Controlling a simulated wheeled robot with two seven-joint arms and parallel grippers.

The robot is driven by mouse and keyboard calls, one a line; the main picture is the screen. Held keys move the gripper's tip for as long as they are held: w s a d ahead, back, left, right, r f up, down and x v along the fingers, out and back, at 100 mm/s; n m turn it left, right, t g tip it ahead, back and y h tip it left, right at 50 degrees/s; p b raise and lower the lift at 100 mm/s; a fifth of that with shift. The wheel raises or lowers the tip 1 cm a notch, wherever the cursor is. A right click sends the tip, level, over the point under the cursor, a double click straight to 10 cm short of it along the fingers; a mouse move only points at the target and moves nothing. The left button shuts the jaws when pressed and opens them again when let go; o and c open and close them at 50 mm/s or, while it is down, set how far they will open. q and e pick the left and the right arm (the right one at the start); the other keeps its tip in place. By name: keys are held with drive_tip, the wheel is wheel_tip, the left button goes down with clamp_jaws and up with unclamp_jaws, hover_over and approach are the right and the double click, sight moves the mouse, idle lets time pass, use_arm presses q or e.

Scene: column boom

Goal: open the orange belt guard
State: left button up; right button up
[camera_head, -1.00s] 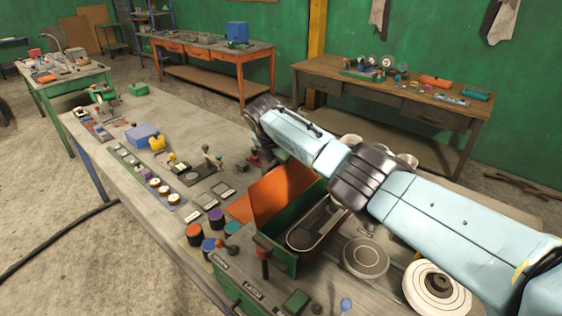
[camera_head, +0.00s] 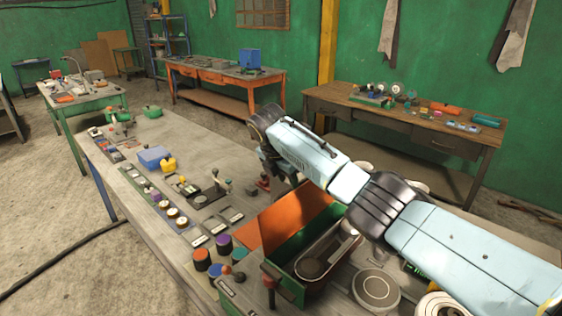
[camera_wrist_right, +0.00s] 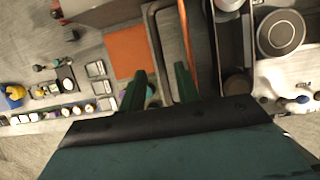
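The orange belt guard (camera_head: 292,218) is a flat panel swung up on the far left side of a green box (camera_head: 280,285). The box's top is uncovered and a dark oval belt loop (camera_head: 325,255) shows inside. In the right wrist view the guard (camera_wrist_right: 128,52) lies left of the belt loop. My right gripper (camera_wrist_right: 160,88) has its two green fingers apart with nothing between them. In the head view its dark body (camera_head: 277,168) hangs at the arm's end, beyond the guard and apart from it; its fingertips are hard to make out. My left gripper is out of view.
The bench holds a red-knobbed lever (camera_head: 268,280) by the box, colored knobs (camera_head: 202,259), a blue box (camera_head: 153,156) and a round disc (camera_head: 376,289). Other tables stand behind. The bench's middle (camera_head: 225,150) is fairly clear.

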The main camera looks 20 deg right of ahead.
drive_tip(key=b+v, duration=0.1)
drive_tip(key=v, duration=0.7)
